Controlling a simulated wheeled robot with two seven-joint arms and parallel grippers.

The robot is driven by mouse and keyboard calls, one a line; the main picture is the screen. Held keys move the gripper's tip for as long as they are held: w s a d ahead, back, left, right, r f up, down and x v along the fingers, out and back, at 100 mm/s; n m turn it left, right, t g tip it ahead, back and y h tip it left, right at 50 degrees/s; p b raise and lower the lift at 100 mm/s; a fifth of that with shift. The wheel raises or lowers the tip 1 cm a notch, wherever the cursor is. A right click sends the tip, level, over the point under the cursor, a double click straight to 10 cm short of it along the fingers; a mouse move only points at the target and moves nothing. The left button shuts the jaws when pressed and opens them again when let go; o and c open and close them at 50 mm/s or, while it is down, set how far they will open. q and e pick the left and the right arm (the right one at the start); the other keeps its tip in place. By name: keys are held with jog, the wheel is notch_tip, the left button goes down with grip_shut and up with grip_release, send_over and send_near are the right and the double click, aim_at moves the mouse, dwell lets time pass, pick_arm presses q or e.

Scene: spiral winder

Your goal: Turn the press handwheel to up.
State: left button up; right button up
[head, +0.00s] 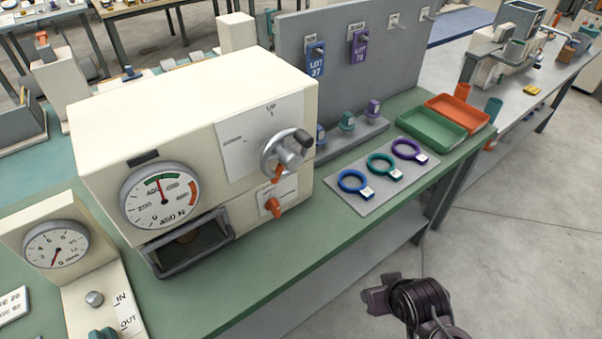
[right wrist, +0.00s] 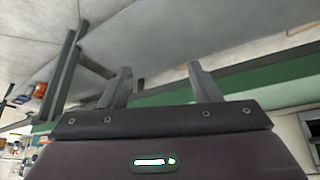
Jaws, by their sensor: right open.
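The press (head: 190,130) is a cream box on the green bench. Its grey handwheel (head: 270,152) is on the front face, with a dark knob (head: 302,138) at its upper right and an orange-red part (head: 278,172) pointing downward. The label "UP" (head: 271,107) is printed above the wheel. My right gripper (head: 369,298) is in front of the bench, below and right of the wheel and well apart from it. In the right wrist view its two fingers (right wrist: 162,82) are spread with nothing between them. My left gripper is not in view.
An orange lever (head: 274,208) sits below the wheel. The press's round gauge (head: 160,195) has its needle near the top. A grey mat (head: 362,208) with blue, teal and purple rings lies to the right, beside green (head: 432,128) and orange (head: 470,110) trays. The floor before the bench is clear.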

jog(key=w+a+r+t+y, duration=0.1)
jog(key=w+a+r+t, duration=0.25)
jog(key=r, duration=0.25)
jog(key=w+a+r+t+y, duration=0.2)
jog(key=w+r, duration=0.2)
jog(key=r, duration=0.2)
jog(key=n+t+y, duration=0.3)
jog(key=t+y, duration=0.1)
jog(key=y, duration=0.3)
send_near(295, 163)
jog(key=x, duration=0.2)
jog(key=shift+g, duration=0.25)
jog(key=p+x, duration=0.2)
jog(key=x, duration=0.5)
jog(key=shift+d+r, duration=0.1)
jog(key=shift+r, duration=0.05)
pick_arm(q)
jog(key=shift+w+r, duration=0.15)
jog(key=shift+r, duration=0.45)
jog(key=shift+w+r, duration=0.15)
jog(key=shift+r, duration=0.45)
pick_arm(e)
jog(key=shift+c, duration=0.5)
jog(key=c, duration=0.9)
